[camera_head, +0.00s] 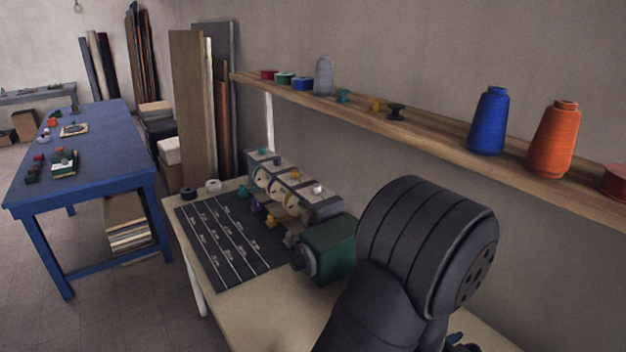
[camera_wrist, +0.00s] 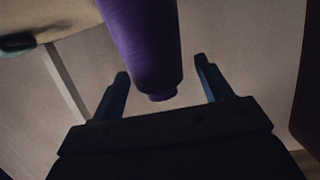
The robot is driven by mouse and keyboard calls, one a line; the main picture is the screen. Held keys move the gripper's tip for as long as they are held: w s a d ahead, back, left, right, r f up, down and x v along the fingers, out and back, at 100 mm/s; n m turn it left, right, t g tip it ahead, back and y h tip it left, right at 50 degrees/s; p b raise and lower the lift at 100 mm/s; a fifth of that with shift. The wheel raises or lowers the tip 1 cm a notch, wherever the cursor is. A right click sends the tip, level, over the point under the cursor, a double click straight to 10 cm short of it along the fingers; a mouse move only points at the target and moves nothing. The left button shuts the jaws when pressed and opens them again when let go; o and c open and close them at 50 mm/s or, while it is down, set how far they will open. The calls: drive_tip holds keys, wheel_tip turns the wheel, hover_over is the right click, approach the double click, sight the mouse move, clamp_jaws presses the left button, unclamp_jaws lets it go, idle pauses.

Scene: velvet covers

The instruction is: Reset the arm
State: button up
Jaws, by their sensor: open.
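My gripper (camera_wrist: 161,66) shows in the wrist view with its two dark fingers spread apart. A purple thread cone (camera_wrist: 145,40) shows at the top of the wrist view, its narrow end pointing down between the fingers. There is a visible gap on each side of it; how far in depth it lies from the fingers I cannot tell. In the head view my dark arm fills the lower right and my gripper is hidden. The purple cone is not visible there.
A wall shelf (camera_head: 430,128) holds a blue cone (camera_head: 490,122), an orange cone (camera_head: 554,140) and small spools. On the pale workbench (camera_head: 262,315) are a dark labelled mat (camera_head: 225,240) and a green motor-like block (camera_head: 330,248). A blue table (camera_head: 95,140) stands left.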

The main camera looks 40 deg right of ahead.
drive_tip(key=r, duration=0.7)
drive_tip(key=shift+w+r, duration=0.3)
drive_tip(key=shift+r, duration=0.1)
drive_tip(key=w+a+r+n+t, duration=0.1)
drive_tip(key=w+r+n+t, duration=0.2)
drive_tip(key=w, duration=0.7)
drive_tip(key=w+a+r+n+t, duration=0.1)
drive_tip(key=w+r+t, duration=0.3)
drive_tip(key=w, duration=0.6)
drive_tip(key=w+a+f+n+t+y, duration=0.3)
drive_tip(key=w+a+n+y, duration=0.1)
drive_tip(key=w+a, duration=0.7)
drive_tip(key=w+a+f+n+t+y, duration=0.3)
drive_tip(key=w+a, duration=0.9)
drive_tip(key=w, duration=0.4)
drive_tip(key=shift+a+f+n+t+y, duration=0.35)
drive_tip(key=shift+f+n+y, duration=0.3)
drive_tip(key=shift+n, duration=0.45)
